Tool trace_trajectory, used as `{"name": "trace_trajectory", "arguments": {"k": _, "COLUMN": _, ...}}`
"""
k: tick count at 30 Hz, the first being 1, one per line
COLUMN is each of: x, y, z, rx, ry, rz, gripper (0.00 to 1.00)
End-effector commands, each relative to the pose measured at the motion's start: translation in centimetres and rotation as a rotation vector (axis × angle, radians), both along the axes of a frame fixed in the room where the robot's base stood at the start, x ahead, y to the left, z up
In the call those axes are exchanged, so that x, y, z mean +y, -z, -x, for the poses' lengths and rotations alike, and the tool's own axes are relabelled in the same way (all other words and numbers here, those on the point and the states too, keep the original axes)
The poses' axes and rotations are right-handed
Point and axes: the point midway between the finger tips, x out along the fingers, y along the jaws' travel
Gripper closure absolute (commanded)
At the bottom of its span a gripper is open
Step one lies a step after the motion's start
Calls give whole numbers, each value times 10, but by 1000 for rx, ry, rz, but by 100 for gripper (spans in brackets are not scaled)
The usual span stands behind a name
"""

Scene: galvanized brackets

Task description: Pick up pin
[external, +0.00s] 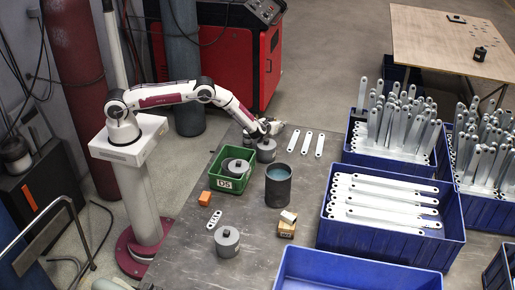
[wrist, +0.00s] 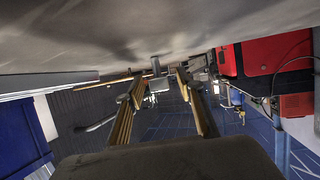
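The task names a pin, but I cannot tell for certain which thing it is. Grey cylinders with a small knob on top stand on the metal table: one (external: 266,153) right below my gripper (external: 264,131), one (external: 228,243) near the front edge, and one (external: 237,167) in the green bin. My gripper is at the far side of the table, its tips close to the first cylinder's top; contact cannot be made out. In the wrist view my gripper (wrist: 160,85) has its two fingers apart, with a small grey shape (wrist: 156,67) beyond the gap, too unclear to name.
The green bin (external: 223,184), a dark cup (external: 278,190), an orange block (external: 205,198), small boxes (external: 287,228) and flat white brackets (external: 306,143) share the table (external: 180,250). Blue crates (external: 385,240) of brackets stand at right. A red machine (external: 262,60) stands behind.

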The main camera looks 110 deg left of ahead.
Motion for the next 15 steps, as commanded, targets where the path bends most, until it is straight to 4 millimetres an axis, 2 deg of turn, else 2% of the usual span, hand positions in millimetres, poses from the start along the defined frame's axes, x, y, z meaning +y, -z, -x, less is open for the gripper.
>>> {"name": "trace_trajectory", "arguments": {"k": 1, "x": 0, "y": 0, "z": 0, "rx": 0, "ry": 0, "rz": 0, "gripper": 76}}
{"name": "trace_trajectory", "arguments": {"k": 4, "x": 0, "y": 0, "z": 0, "rx": 0, "ry": 0, "rz": 0, "gripper": 100}}
{"name": "trace_trajectory", "arguments": {"k": 15, "x": 0, "y": -1, "z": 0, "rx": 0, "ry": 0, "rz": -1, "gripper": 100}}
